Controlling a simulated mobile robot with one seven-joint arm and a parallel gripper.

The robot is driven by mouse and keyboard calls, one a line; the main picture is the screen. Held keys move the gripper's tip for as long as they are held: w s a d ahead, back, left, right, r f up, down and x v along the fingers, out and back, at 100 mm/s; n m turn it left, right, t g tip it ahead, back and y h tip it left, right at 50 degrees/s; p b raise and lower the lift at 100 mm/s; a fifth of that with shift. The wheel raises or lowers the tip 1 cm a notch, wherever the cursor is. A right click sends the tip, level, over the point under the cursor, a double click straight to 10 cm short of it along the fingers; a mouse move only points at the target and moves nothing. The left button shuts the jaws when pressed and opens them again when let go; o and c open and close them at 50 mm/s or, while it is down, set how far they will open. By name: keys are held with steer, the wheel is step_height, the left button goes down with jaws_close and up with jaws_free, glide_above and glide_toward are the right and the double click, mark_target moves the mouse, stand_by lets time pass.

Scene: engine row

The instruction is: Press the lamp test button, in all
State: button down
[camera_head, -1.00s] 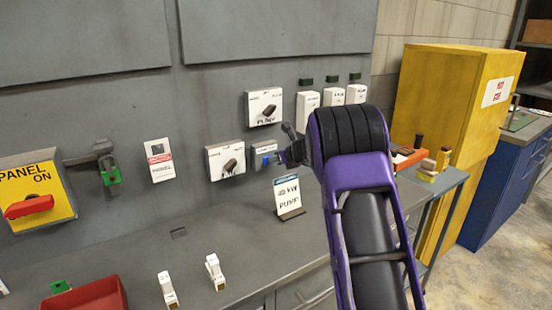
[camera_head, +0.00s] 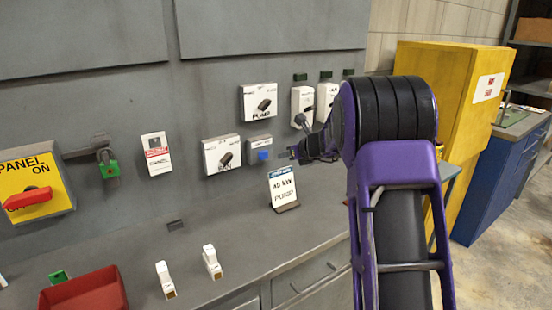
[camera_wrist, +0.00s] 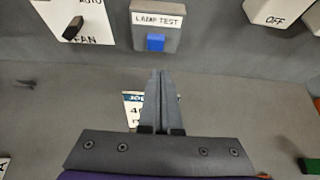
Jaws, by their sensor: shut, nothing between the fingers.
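The lamp test button is a blue square button (camera_wrist: 156,42) on a small grey box labelled "LAMP TEST" (camera_wrist: 157,19) in the wrist view. In the head view the blue button (camera_head: 263,155) is on the grey panel, right of the fan switch plate. My gripper (camera_wrist: 160,72) is shut and empty, its fingertips just below the button in the wrist view. In the head view my gripper (camera_head: 287,155) is to the right of the button, with a visible gap. The button's front is uncovered.
The fan switch (camera_head: 222,155) and pump switch (camera_head: 259,102) are close by on the panel. A red tray (camera_head: 85,293) and two white clips sit on the bench.

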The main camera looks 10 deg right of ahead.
steer(key=shift+v, duration=2.35)
steer(key=shift+w, duration=0.1)
